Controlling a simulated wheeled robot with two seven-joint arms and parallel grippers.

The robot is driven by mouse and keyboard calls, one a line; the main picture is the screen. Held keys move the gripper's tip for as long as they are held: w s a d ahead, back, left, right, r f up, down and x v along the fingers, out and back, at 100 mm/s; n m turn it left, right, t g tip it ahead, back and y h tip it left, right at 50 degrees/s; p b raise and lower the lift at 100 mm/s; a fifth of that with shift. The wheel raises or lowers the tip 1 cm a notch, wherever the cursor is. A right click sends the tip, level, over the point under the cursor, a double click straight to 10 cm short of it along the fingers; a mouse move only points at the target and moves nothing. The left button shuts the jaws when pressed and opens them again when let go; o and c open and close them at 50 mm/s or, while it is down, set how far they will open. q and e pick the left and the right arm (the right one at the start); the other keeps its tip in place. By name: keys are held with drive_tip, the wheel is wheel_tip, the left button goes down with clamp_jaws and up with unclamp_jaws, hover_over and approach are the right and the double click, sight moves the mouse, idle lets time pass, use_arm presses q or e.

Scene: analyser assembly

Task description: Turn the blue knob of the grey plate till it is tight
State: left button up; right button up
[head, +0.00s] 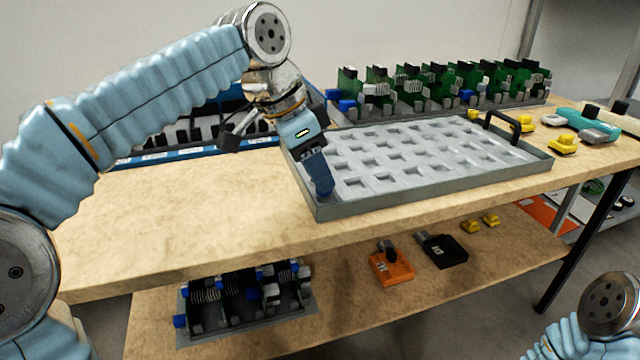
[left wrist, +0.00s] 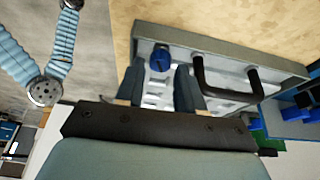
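The grey plate (head: 430,189) is a tray with rows of pale square recesses, lying on the wooden table. The blue knob (left wrist: 160,58) is round and sits near the plate's edge in the left wrist view, where the plate (left wrist: 215,42) also shows. In the head view I cannot separate the knob from my fingers. My left gripper (head: 320,188) points down at the plate's left end. In the left wrist view its two dark fingers (left wrist: 160,80) are apart, with the knob just past the tips, roughly between them; contact cannot be told. My right gripper is out of view.
A black handle (left wrist: 225,92) rises from the plate beside the knob; another handle (head: 505,122) stands at the far right end. Racks of green boards (head: 440,85) stand behind, and a blue bin (head: 180,150) lies to the left. The table's front left is clear.

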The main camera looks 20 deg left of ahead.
use_arm(q)
drive_tip(key=shift+x, duration=0.9)
drive_tip(key=shift+c, duration=0.5)
clamp_jaws()
drive_tip(key=shift+r+m+p, duration=0.15)
drive_tip(key=shift+m+p, duration=0.15)
drive_tip(key=shift+p, duration=0.1)
drive_tip(key=shift+w+r+m+g+p, duration=0.1)
drive_tip(key=shift+m+g+p, duration=0.5)
drive_tip(key=shift+m+p, duration=0.5)
drive_tip(key=shift+m+g+h+p, duration=0.3)
drive_tip(key=shift+m+p, duration=0.15)
drive_tip(key=shift+m, duration=0.45)
drive_tip(key=shift+f+m, duration=0.3)
